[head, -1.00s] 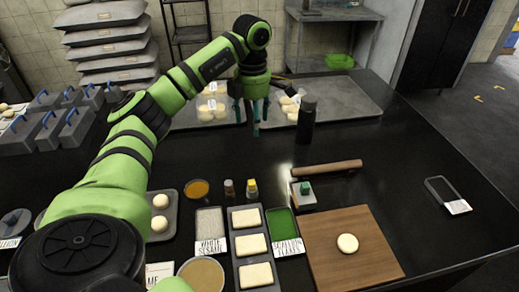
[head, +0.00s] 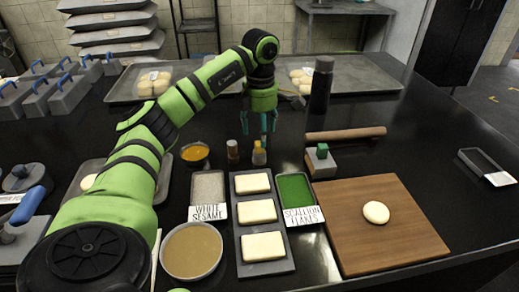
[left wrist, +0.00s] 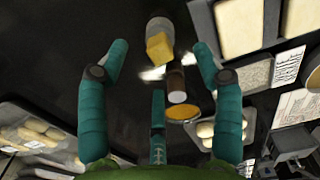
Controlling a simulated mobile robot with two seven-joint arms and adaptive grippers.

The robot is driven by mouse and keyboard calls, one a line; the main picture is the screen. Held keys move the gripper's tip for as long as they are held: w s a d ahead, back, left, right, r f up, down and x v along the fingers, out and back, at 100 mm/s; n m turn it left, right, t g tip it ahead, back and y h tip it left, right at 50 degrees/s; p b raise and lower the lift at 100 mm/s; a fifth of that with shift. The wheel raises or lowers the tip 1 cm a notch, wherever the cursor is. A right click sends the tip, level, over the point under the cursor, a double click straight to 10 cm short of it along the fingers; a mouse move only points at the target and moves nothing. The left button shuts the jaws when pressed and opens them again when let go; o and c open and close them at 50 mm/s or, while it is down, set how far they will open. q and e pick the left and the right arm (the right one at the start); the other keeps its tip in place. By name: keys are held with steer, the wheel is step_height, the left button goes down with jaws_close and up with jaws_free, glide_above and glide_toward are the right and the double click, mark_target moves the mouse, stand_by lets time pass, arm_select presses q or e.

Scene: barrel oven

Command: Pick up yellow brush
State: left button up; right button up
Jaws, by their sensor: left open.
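The yellow brush (head: 259,153) stands on the black counter, its yellow part up, just behind the three-slot tray of dough slabs. In the left wrist view the yellow part of the brush (left wrist: 159,48) faces the camera, with its paler body behind it. My left gripper (head: 264,134) points down close to the brush in the head view. In the left wrist view its fingers (left wrist: 161,56) are spread wide, with the brush in line with the gap and nothing gripped. No contact with the brush shows. My right gripper is not in view.
The green scallion tray (head: 296,190), a green-handled block (head: 320,160), a rolling pin (head: 345,134) and a dark bottle (head: 321,86) are to the right.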

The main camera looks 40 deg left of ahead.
mark_target(259, 143)
arm_select(q)
step_height(259, 143, down, 6)
steer(key=shift+a+f+p, duration=0.1)
steer(key=shift+f+p, duration=0.1)
steer(key=shift+p, duration=0.25)
steer(key=shift+c, duration=0.4)
steer(key=shift+s, duration=0.1)
steer(key=c, duration=1.1)
